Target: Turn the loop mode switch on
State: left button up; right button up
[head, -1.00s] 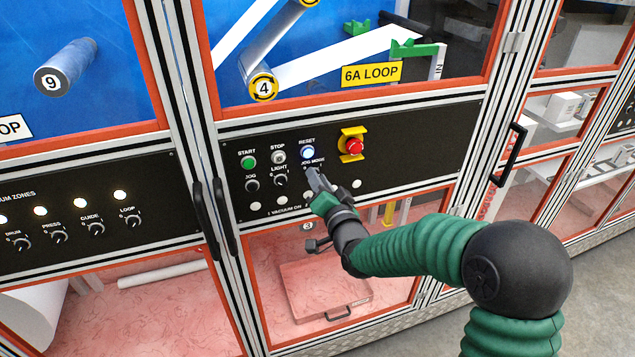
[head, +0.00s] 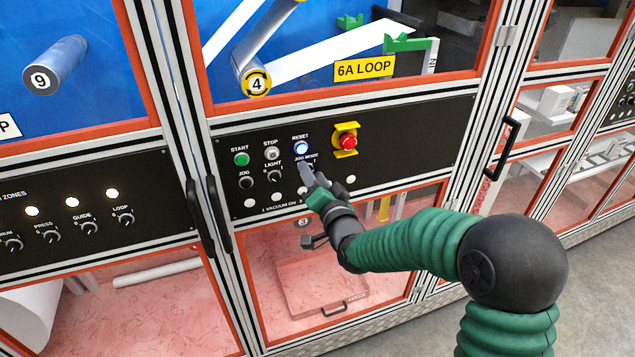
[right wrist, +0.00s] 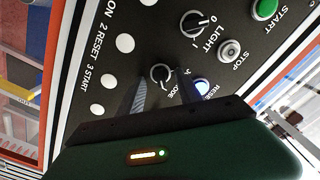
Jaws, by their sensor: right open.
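A black rotary switch labelled JOG MODE sits on the black panel (head: 400,140) below the 6A LOOP sign. In the right wrist view this switch knob (right wrist: 161,74) shows between my right gripper's fingers, with a white pointer mark. In the head view my right gripper (head: 307,172) covers most of it. The right gripper, also in the wrist view (right wrist: 160,92), is open around the knob; I cannot tell whether a finger touches it. A separate LOOP knob (head: 125,219) sits on the left panel. My left gripper is not in view.
Black door handles (head: 207,215) stand out at the left. White round buttons line the panel below.

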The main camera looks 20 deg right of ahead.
jog(key=s+b, duration=0.9)
jog(key=s, duration=0.7)
jog(key=shift+s+d+b, duration=0.25)
jog(key=shift+d+b, duration=0.1)
jog(key=shift+b, duration=0.05)
jog(key=shift+f, duration=0.1)
